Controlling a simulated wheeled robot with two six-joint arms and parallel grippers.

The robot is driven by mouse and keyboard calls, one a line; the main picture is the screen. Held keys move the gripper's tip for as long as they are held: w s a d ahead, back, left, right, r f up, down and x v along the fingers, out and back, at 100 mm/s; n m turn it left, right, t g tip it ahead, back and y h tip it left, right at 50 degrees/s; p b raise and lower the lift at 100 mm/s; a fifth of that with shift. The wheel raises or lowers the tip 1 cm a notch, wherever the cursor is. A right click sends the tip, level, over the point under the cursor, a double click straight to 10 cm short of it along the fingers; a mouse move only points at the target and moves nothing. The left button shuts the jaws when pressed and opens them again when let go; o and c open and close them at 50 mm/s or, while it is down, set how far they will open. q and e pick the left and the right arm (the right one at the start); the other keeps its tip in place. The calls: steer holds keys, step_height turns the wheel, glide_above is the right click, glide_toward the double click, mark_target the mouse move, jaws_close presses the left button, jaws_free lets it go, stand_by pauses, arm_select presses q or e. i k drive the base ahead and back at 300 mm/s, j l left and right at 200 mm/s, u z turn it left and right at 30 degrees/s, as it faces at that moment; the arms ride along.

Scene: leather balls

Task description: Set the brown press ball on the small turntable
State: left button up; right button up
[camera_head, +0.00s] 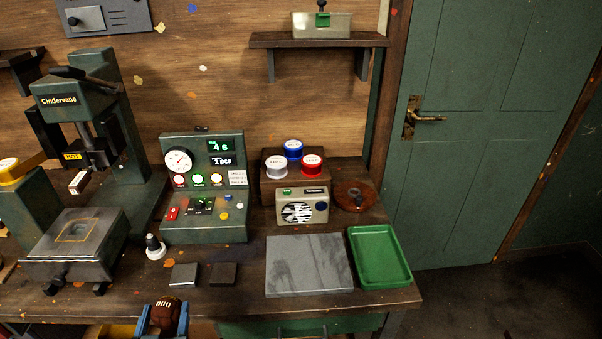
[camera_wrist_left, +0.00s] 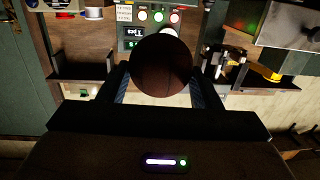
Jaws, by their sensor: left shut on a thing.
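The brown press ball (camera_head: 163,312) is held between the blue fingers of my left gripper (camera_head: 162,322), at the bottom of the head view by the bench's front edge. In the left wrist view the ball (camera_wrist_left: 161,65) shows as a dark round shape between the two fingertips (camera_wrist_left: 160,88). The small turntable looks to be the round reddish-brown disc (camera_head: 354,196) at the back right of the bench, beside the radio. A small dark knob or piece shows at its middle. My left gripper is well in front and to the left of it. My right gripper is not in view.
A grey stone slab (camera_head: 308,266) and a green tray (camera_head: 380,257) lie in front of the turntable. The radio (camera_head: 302,208) and a box with coloured tins (camera_head: 292,165) stand left of it. The control panel (camera_head: 205,187) and press (camera_head: 75,245) are further left.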

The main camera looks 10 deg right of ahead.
mark_target(355, 192)
steer(key=i+l, duration=0.1)
steer(key=l, duration=1.5)
steer(key=i+l, duration=0.15)
steer(key=l, duration=0.65)
steer(key=i+l, duration=0.75)
steer(key=l, duration=0.3)
